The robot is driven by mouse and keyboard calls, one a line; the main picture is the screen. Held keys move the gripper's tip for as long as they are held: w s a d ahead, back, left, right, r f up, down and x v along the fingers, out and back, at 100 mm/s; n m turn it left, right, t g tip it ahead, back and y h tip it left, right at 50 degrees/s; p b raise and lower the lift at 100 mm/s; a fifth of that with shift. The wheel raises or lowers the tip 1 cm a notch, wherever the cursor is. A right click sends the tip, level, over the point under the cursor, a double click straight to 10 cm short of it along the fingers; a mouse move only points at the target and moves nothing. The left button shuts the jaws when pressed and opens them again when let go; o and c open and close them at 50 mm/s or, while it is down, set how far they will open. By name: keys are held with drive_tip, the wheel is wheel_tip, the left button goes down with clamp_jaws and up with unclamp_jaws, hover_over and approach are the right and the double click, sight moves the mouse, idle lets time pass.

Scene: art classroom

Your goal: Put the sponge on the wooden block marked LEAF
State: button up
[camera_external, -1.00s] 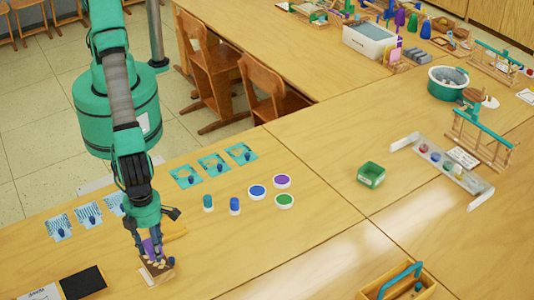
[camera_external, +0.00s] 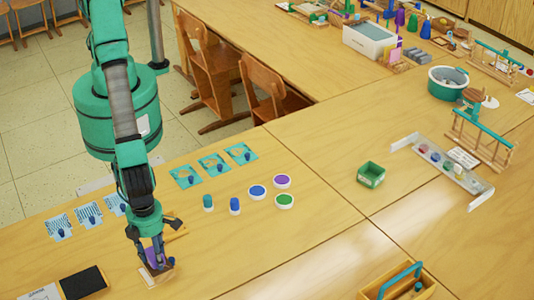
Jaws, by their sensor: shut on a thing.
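My gripper (camera_external: 158,262) is at the lower left of the table, pointing down and shut on a small purple piece (camera_external: 151,256), which I take to be the sponge. The fingers hide part of it. Directly below is a small brown block (camera_external: 158,273) with a dark blue knob at its right end, which I take to be the wooden block. No marking on it is legible at this size. The purple piece is low over the block's top; I cannot tell whether they touch.
Blue stencil-like cards with knobs (camera_external: 89,215) lie to the left and behind. A dark pad (camera_external: 82,283) lies to the left front. Paint lids (camera_external: 257,192), small jars (camera_external: 208,202) and a green box (camera_external: 371,174) stand to the right.

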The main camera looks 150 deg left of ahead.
drive_tip(key=shift+f, duration=0.1)
drive_tip(key=o, duration=0.9)
drive_tip(key=shift+c, duration=0.2)
wheel_tip(320, 180, up, 12)
drive_tip(key=p, duration=0.2)
idle(0.5)
